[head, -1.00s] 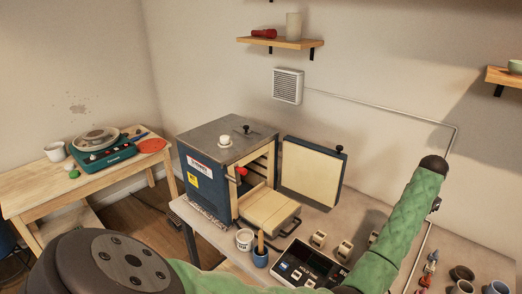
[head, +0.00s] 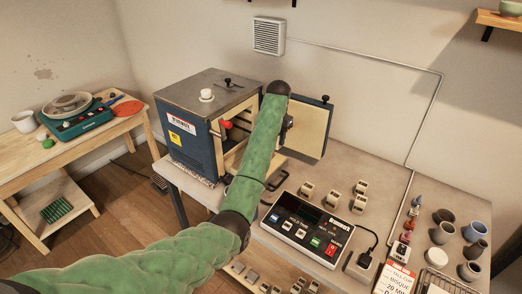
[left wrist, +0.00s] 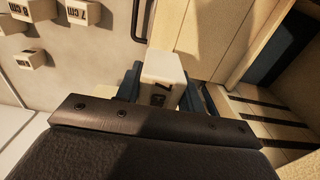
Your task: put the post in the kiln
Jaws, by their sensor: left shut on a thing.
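The post (left wrist: 163,72) is a cream block with a dark mark on its face. My left gripper (left wrist: 161,92) is shut on it, with blue fingers at both sides in the left wrist view. In the head view my green left arm reaches up in front of the kiln (head: 188,130), a blue box with a grey top. The gripper (head: 287,128) is mostly hidden there behind the arm, and the post cannot be made out. The kiln's front is open. Its pale interior with dark slots (left wrist: 262,122) shows at the right of the left wrist view. My right gripper is out of view.
A cream panel (head: 312,128) stands right of the kiln opening. Several labelled cream blocks (head: 333,198) stand on the table behind a control box (head: 305,232). Cups (head: 443,232) stand at the right. A pottery wheel (head: 80,118) is on the left bench.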

